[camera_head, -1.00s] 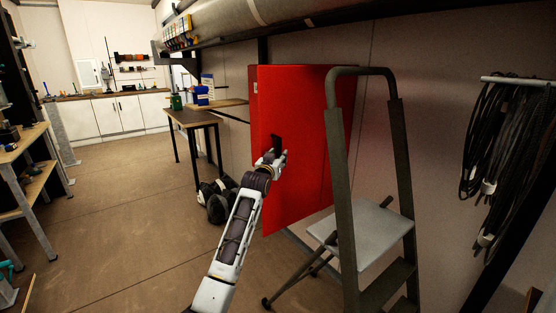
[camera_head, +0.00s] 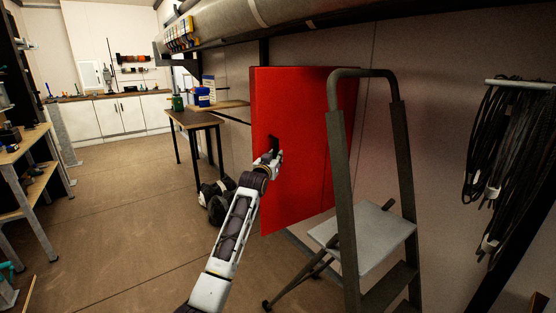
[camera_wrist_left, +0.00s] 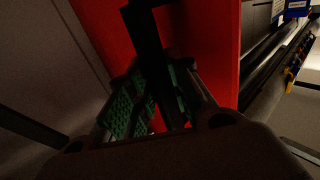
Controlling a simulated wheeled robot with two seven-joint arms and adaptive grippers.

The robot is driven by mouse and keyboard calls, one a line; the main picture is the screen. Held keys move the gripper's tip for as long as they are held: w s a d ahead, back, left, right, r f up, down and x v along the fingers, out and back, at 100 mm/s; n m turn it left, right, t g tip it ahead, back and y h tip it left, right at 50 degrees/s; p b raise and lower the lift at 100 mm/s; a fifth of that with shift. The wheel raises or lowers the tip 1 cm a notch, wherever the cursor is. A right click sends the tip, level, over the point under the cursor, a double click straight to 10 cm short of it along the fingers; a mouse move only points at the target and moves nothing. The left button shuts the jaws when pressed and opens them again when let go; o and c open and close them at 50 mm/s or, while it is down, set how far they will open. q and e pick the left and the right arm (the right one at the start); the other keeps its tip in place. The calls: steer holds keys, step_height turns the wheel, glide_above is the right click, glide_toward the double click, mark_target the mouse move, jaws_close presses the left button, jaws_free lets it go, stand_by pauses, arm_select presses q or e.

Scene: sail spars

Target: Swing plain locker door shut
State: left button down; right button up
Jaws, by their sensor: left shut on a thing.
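The plain red locker door (camera_head: 298,110) stands upright by the wall, right of centre in the head view. Its face is flat, with a dark handle (camera_head: 274,137) near its left edge. My left gripper (camera_head: 272,152) is at this handle. In the left wrist view its green-padded fingers (camera_wrist_left: 155,105) close around the dark handle bar (camera_wrist_left: 145,40), with the red door behind. The locker body is hidden behind the door, and I cannot tell whether a gap remains. My right gripper is not in view.
A step ladder (camera_head: 342,185) stands in front of the door's right part. A small table (camera_head: 192,118) is behind and left of the door, with dark bags (camera_head: 217,198) on the floor. Cables (camera_head: 490,150) hang at right.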

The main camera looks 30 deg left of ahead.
mark_target(267, 152)
arm_select(q)
steer(key=a, duration=0.1)
steer(key=w+a, duration=0.1)
steer(key=a, duration=0.1)
steer(key=w+a, duration=0.1)
steer(key=a, duration=0.1)
steer(key=shift+a+r+p, duration=0.1)
steer(key=shift+r+p, duration=0.15)
steer(key=shift+p, duration=0.1)
steer(key=shift+w+a, duration=0.1)
steer(key=shift+a, duration=0.05)
stand_by(0.3)
steer(key=shift+w+a, duration=0.35)
steer(key=shift+a, duration=0.25)
steer(key=shift+w+a, duration=0.35)
steer(key=shift+a, duration=0.2)
steer(key=shift+w+a+b, duration=0.25)
steer(key=shift+w+a, duration=0.55)
steer(key=shift+a, duration=0.2)
steer(key=shift+w+a+b, duration=0.25)
steer(key=shift+w+a, duration=0.5)
steer(key=shift+a, duration=0.2)
steer(key=shift+f, duration=0.1)
